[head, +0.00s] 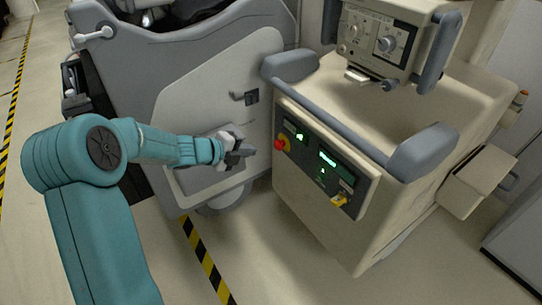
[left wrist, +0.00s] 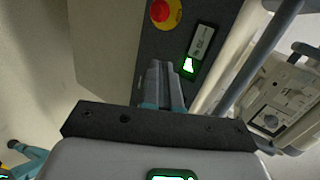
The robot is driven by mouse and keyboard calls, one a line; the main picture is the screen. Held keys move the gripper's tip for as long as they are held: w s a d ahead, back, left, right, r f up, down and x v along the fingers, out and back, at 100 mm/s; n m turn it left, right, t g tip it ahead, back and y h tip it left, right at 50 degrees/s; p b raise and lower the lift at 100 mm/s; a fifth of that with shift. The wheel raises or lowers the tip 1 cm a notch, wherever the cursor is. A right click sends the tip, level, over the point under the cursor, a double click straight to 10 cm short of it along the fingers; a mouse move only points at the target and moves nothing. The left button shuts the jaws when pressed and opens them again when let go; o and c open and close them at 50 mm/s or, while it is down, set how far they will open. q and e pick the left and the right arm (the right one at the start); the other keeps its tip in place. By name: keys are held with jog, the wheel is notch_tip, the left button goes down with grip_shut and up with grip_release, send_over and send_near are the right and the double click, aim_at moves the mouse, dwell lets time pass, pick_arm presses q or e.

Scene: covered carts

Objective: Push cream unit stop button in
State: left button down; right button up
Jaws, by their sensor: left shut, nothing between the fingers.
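The cream unit (head: 310,225) stands right of centre in the head view, with a dark control panel (head: 352,184) on its front. Its red stop button (head: 281,144) is at the panel's left end. In the left wrist view the red button (left wrist: 164,10) sits on a yellow base at the top edge, partly cut off. My left gripper (head: 246,151) is shut and empty, just left of the button in the head view. In the left wrist view its fingertips (left wrist: 160,66) point toward the panel, below the button and apart from it in the picture. My right gripper is not in view.
Green-lit displays (head: 328,159) and a yellow control (head: 340,201) share the panel. A grey-blue handle rail (head: 335,118) runs above it. A grey covered cart (head: 190,60) stands behind my left arm. Open floor (head: 270,260) lies in front, with a striped line.

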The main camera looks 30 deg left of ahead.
pick_arm(q)
jog(key=shift+n+y, duration=0.3)
jog(key=shift+y, duration=0.2)
jog(key=a+f+b, duration=0.1)
jog(key=s+a+f+b, duration=0.1)
jog(key=a+f, duration=0.1)
jog(key=shift+s+a+b, duration=0.1)
jog(key=shift+s+b, duration=0.25)
jog(key=shift+b, duration=0.05)
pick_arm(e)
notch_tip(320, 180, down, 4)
